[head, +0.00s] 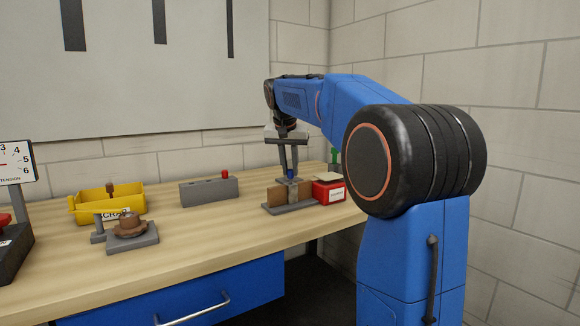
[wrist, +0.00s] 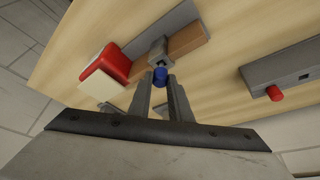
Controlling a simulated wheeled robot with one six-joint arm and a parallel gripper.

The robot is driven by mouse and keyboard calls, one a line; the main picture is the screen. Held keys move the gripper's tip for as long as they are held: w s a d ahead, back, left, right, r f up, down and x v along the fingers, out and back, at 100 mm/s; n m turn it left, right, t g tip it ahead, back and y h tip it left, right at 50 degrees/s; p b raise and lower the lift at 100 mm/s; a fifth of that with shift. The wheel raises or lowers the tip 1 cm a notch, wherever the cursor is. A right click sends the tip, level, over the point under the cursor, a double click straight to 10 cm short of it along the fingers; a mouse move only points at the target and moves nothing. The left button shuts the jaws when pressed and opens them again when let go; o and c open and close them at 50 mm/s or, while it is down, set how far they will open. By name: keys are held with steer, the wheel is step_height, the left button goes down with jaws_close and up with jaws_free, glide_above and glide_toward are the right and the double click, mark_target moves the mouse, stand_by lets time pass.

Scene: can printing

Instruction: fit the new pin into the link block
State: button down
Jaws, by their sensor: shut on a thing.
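My gripper (head: 289,172) points down over the fixture at the right of the bench. Its fingers are shut on the new pin (head: 290,175), of which a blue head shows. In the wrist view the blue pin head (wrist: 160,75) sits between the fingertips (wrist: 161,83). The pin is right over the link block, a grey piece (wrist: 158,52) between brown pieces (head: 276,194) on a grey base (head: 290,209). The pin's lower end is hidden, so I cannot tell whether it is in the hole.
A red box (head: 329,192) with a pale label stands close to the right of the fixture. A grey block with a red knob (head: 209,190) stands to the left. Further left are a yellow scrap bin (head: 108,201) and a grey stand with a brown part (head: 131,233). Bare bench lies in front.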

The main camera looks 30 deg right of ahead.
steer(key=shift+f, duration=0.85)
steer(key=c, duration=1.5)
jaws_free()
steer(key=shift+c, duration=0.2)
steer(key=v, duration=1.7)
steer(key=shift+r, duration=0.2)
steer(key=s+a+f+n+y, duration=0.1)
steer(key=s+a+f+n, duration=0.2)
steer(key=s+f, duration=0.8)
steer(key=s+a+f+n+t+y, duration=0.1)
steer(key=s+a+f, duration=0.5)
steer(key=s+f, duration=0.6)
steer(key=s+a+f+n+y, duration=0.1)
steer(key=s+a+f+n, duration=0.3)
steer(key=s+f, duration=0.7)
step_height(320, 180, down, 6)
steer(key=shift+a+n, duration=0.2)
steer(key=shift+n, duration=0.1)
